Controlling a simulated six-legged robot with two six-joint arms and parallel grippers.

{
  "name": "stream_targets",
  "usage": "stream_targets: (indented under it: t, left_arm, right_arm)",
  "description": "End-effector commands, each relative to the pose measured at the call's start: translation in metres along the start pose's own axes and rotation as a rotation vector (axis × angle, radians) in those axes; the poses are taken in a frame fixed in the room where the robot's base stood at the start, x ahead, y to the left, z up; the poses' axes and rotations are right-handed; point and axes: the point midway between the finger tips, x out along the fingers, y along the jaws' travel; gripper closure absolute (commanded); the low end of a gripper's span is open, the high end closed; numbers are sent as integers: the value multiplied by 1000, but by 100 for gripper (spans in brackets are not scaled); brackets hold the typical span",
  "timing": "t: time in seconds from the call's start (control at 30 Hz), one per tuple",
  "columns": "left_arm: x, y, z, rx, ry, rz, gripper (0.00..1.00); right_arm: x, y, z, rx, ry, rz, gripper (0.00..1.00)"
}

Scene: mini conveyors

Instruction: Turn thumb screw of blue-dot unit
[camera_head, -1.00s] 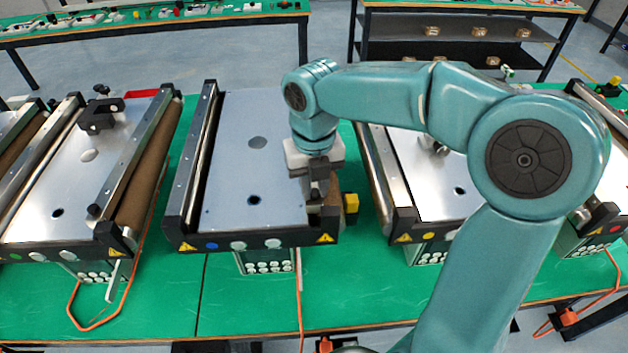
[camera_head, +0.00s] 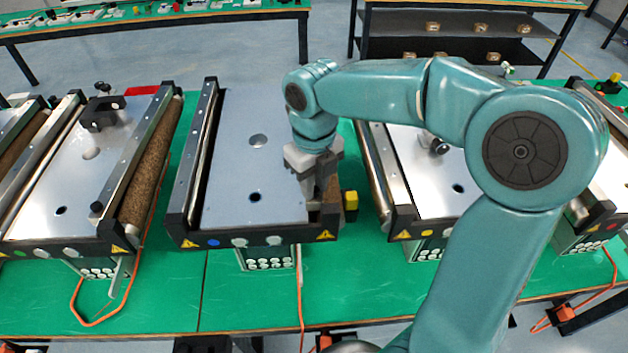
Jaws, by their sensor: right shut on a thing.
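The blue-dot unit (camera_head: 255,180) is the mini conveyor in the middle, with a blue dot (camera_head: 213,242) on its black front bar. My right gripper (camera_head: 322,198) points down at the front right corner of this unit, at the end of its right side. It is shut on the thumb screw there. The screw itself is hidden behind the fingers, so its angle cannot be seen. My left gripper is not in view.
A green-dot unit (camera_head: 78,180) stands to the left, with a black knob on its right rail. A yellow-dot unit (camera_head: 430,180) stands to the right, partly behind my arm. A yellow-topped block (camera_head: 350,200) sits close right of the gripper. The green table (camera_head: 240,310) is clear in front.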

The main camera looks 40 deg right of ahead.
Motion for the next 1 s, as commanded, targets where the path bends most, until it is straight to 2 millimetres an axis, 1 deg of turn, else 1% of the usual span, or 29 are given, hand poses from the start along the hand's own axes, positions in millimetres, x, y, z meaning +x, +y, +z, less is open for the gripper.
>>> stream_targets:
  t: [0.03,0.17,0.2,0.27,0.53,0.67,0.77,0.97,1.0]
  left_arm:
    - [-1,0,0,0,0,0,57]
    - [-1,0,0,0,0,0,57]
    - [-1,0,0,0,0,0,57]
    - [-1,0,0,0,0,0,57]
    - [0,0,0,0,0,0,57]
    - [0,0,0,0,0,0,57]
    - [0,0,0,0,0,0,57]
    - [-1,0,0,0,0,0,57]
    - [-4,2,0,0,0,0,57]
  right_arm:
    - [-3,-1,2,2,-13,-2,100]
    - [-3,-1,2,3,-13,-2,100]
    - [-3,-1,2,3,-13,-2,71]
    - [-3,-1,2,3,-11,-2,52]
    - [-2,0,1,2,-5,-1,52]
    - [-9,0,1,2,-7,0,52]
    - [-26,0,2,3,-9,0,52]
    - [-80,0,1,2,-12,0,52]
    - [-93,0,1,2,-11,1,52]
